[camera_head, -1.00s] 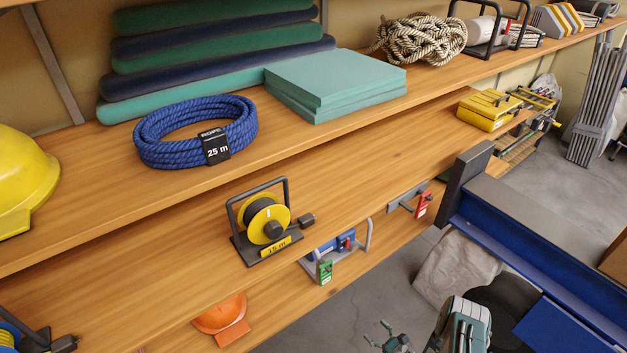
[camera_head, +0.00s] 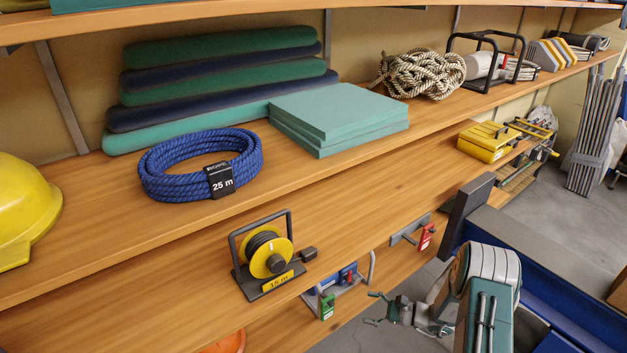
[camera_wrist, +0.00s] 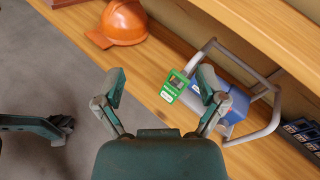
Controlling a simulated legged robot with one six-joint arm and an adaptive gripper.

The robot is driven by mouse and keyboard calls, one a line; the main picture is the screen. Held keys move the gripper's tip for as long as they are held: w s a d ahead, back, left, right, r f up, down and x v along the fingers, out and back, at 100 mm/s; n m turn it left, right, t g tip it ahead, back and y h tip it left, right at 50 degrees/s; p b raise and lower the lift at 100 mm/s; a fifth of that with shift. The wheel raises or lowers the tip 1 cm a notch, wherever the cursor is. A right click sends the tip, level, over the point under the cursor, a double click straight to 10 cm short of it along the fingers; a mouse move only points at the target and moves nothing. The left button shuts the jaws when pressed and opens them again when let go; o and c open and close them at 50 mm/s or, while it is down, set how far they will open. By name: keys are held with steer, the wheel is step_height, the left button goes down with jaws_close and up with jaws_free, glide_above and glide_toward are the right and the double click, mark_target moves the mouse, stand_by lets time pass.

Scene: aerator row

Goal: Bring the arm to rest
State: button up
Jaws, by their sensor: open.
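My gripper (camera_head: 376,308) shows at the lower right of the head view, in front of the shelf's edge and over the floor. In the wrist view my gripper (camera_wrist: 163,92) is open, its two fingers spread apart with nothing held between them. Beyond the fingertips a green tag (camera_wrist: 173,87) hangs by a grey-framed blue item (camera_wrist: 238,103) on the lower shelf. I cannot tell whether a finger touches the tag; in the head view the gripper is apart from the green tag (camera_head: 327,306).
The middle shelf holds a yellow cable reel (camera_head: 268,253). A blue rope coil (camera_head: 200,165) and teal foam slabs (camera_head: 338,118) lie on the shelf above. A blue bench (camera_head: 560,290) stands at the right. An orange helmet (camera_wrist: 124,22) sits on the lower shelf.

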steer(key=s+a+r+n+g+h, duration=0.2)
steer(key=s+r+n, duration=0.15)
steer(key=r, duration=0.45)
steer(key=s+a+r+n+g+h, duration=0.1)
steer(key=s+r+n+g+h, duration=0.2)
steer(key=r, duration=0.6)
steer(key=s+a+r+n+g+h, duration=0.15)
steer(key=s+r+n, duration=0.25)
steer(key=r, duration=0.4)
steer(key=s+d+r+n+t+h, duration=0.2)
steer(key=s+r, duration=0.4)
steer(key=s, duration=0.3)
steer(key=s+d+r+n+t+h, duration=0.2)
steer(key=s+r+n+t+h, duration=0.3)
steer(key=s, duration=0.4)
steer(key=shift+r+h, duration=0.85)
steer(key=shift+h, duration=0.1)
steer(key=shift+w+d+n, duration=0.1)
steer(key=shift+n, duration=0.15)
